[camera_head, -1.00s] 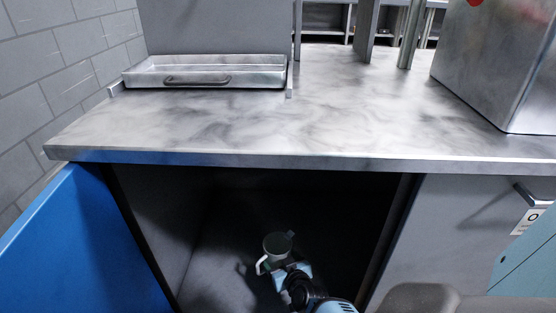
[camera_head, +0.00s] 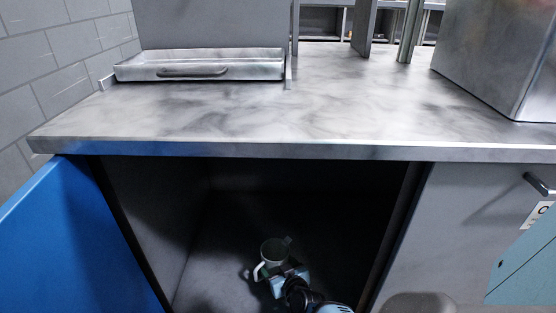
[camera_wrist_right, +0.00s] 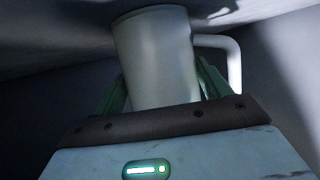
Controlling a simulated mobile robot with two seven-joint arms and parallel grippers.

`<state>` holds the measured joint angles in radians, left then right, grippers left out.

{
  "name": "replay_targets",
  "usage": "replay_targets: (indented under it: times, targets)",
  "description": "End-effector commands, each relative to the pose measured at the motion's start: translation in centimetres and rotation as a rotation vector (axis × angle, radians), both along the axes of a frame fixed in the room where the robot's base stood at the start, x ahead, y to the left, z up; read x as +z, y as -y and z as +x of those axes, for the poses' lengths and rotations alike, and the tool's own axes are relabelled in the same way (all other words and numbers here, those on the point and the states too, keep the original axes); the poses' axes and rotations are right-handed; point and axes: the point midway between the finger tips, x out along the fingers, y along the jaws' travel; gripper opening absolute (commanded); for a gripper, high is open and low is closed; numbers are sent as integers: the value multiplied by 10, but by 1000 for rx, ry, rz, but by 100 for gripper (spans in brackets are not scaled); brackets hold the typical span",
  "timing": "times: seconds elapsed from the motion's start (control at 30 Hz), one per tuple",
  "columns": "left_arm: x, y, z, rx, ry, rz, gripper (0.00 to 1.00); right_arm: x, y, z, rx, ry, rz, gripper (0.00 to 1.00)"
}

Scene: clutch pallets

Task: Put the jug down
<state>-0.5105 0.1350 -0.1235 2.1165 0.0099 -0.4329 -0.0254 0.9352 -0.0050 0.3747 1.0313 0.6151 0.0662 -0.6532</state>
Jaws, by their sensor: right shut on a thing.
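The jug (camera_head: 272,250) is a pale grey-white cylinder with a white handle. It is inside the dark open cabinet below the counter. My right gripper (camera_head: 281,267) reaches into the cabinet and is shut on the jug. In the right wrist view the jug (camera_wrist_right: 156,60) sits between the green fingers of the gripper (camera_wrist_right: 160,90), with its handle to the right. In the head view the jug looks upright, low over the cabinet floor. I cannot tell whether its base touches the floor. My left gripper is not in view.
The cabinet floor (camera_head: 215,270) around the jug looks clear. A blue door (camera_head: 70,240) stands open at the left. The marbled counter (camera_head: 240,115) overhangs the opening. A metal tray (camera_head: 200,66) and a large metal box (camera_head: 500,55) stand on the counter.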

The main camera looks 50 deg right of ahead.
Motion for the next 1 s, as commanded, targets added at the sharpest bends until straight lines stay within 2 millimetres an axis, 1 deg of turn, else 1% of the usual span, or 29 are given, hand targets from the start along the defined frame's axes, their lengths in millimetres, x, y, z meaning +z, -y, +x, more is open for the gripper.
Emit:
replay_targets:
  times: [0.03,0.07,0.2,0.47,0.63,0.77,1.0]
  targets:
    - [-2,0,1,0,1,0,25,-2,0,0,0,0,-1,46]
    - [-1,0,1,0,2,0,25,-2,0,0,0,0,-1,80]
    - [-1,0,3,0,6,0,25,-1,0,0,0,-1,0,98]
    - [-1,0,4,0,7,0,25,-1,0,0,0,-1,0,98]
    - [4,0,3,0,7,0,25,4,-1,-3,1,-2,0,98]
    - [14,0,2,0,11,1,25,12,-8,-19,1,-3,1,98]
    - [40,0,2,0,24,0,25,33,-25,-60,0,0,-1,98]
